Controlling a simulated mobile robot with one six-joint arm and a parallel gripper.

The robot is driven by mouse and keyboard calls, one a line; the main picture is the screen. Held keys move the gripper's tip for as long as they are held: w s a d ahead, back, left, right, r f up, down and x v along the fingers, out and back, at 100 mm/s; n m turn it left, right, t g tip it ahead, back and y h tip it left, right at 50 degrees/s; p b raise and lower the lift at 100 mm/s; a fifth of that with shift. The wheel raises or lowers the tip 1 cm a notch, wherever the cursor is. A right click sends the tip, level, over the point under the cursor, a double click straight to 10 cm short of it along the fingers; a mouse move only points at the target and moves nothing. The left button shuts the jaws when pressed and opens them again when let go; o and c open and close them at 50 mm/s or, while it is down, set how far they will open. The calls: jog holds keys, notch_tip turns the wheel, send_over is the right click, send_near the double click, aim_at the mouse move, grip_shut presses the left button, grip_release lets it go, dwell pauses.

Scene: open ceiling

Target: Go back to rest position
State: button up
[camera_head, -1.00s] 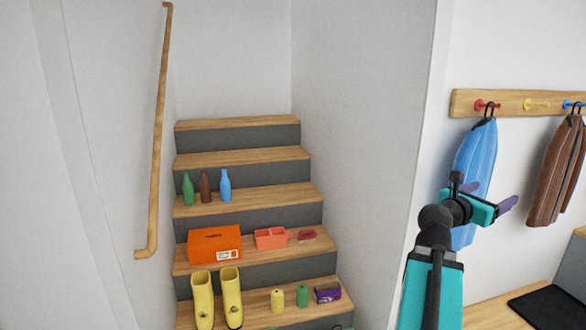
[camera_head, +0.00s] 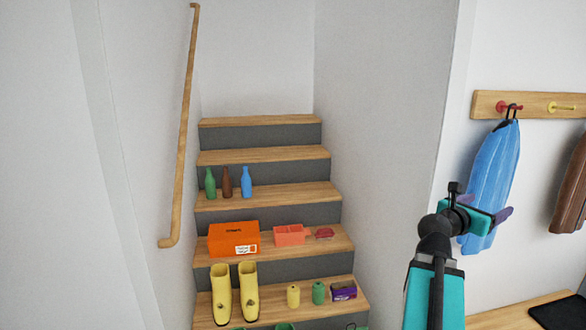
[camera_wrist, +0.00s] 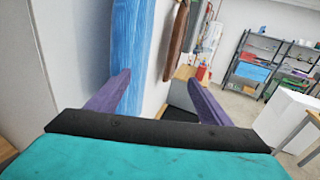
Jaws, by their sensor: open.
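My gripper (camera_head: 488,222) is at the right of the head view, raised in front of the wall by the coat hooks. In the wrist view its two purple fingers (camera_wrist: 158,100) are spread wide apart with nothing between them. The blue jacket (camera_head: 492,185) hangs on the red hook just behind my gripper in the head view. It also shows in the wrist view (camera_wrist: 138,50), behind the left finger. I cannot tell whether the finger touches it.
Wooden stairs (camera_head: 262,157) hold bottles, an orange box (camera_head: 233,239), yellow boots (camera_head: 236,292) and small items. A handrail (camera_head: 182,130) runs on the left wall. A brown jacket (camera_head: 570,190) hangs at right. Shelves (camera_wrist: 262,62) stand far back in the wrist view.

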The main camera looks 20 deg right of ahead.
jog(key=w+a+f+n+t+y, duration=0.1)
jog(key=w+a+f+y, duration=0.1)
jog(key=w+a+f, duration=0.35)
jog(key=w+a+f+n+t+y, duration=0.1)
jog(key=w+a+f+n, duration=0.15)
jog(key=w+f, duration=0.55)
jog(key=w+a+f+n+t+y, duration=0.1)
jog(key=w+a+f+y, duration=0.3)
jog(key=f, duration=0.6)
jog(key=w+a+f+m+y, duration=0.1)
jog(key=a+f, duration=0.8)
jog(key=f, duration=0.2)
jog(key=w+a+f+y, duration=0.1)
jog(key=a+f, duration=0.8)
jog(key=f, duration=0.3)
jog(key=s+a+f+m+g+y, duration=0.2)
jog(key=s+a+f+m, duration=0.1)
jog(key=s+a+f, duration=0.55)
jog(key=s+a+f+m+g+y, duration=0.25)
jog(key=s+a+f, duration=0.35)
jog(key=a+f, duration=0.55)
jog(key=s+a+f+m+g+y, duration=0.2)
jog(key=s+a+f+m+g, duration=0.1)
jog(key=s+a+m, duration=0.3)
jog(key=s+a+f+m+g+y, duration=0.2)
jog(key=s+a+m, duration=0.4)
jog(key=s+m, duration=0.5)
jog(key=shift+a+f+g, duration=0.15)
jog(key=shift+f+g, duration=0.4)
jog(key=shift+f, duration=0.1)
